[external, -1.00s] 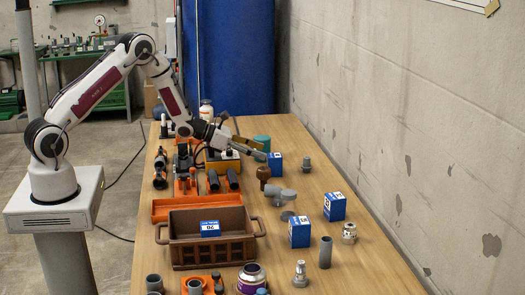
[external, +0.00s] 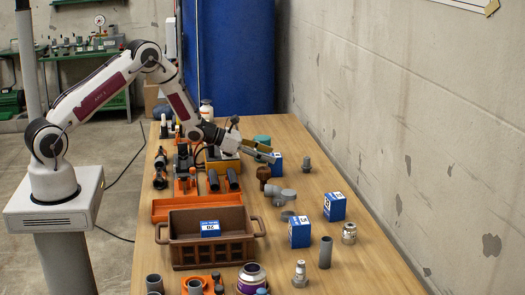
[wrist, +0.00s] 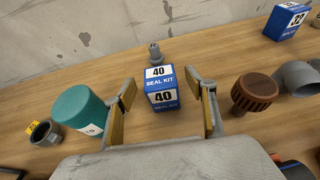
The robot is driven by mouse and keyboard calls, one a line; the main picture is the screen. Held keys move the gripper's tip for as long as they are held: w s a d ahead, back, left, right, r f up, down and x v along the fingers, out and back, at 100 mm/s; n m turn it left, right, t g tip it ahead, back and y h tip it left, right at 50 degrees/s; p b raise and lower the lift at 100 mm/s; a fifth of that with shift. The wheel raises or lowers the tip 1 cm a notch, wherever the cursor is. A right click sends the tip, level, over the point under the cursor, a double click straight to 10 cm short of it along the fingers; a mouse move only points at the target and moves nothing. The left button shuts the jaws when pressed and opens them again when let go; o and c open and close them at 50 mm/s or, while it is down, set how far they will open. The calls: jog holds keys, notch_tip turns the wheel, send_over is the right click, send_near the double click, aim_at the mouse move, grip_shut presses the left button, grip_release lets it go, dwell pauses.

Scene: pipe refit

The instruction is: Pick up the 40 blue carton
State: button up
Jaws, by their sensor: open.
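The 40 blue carton (wrist: 163,88) stands upright on the table in the wrist view, its label reading "40 SEAL KIT". My gripper (wrist: 162,98) is open, with one finger on each side of the carton and visible space between. Whether the fingertips reach fully past it I cannot tell. In the external view, the same carton (external: 277,163) is partly hidden by my gripper (external: 268,156), which is low over the table just left of it.
A teal jar (wrist: 78,112) stands close to the left finger. A brown threaded plug (wrist: 254,92) and a grey elbow (wrist: 296,78) lie right. A grey fitting (wrist: 155,53) stands behind the carton. Other blue cartons (external: 335,207) (external: 299,232) stand nearer the front. A brown crate (external: 212,252) holds another carton.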

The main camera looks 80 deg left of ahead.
aim_at(275, 156)
jog(key=shift+x, duration=1.5)
jog(key=shift+a, duration=0.1)
jog(key=c, duration=1.2)
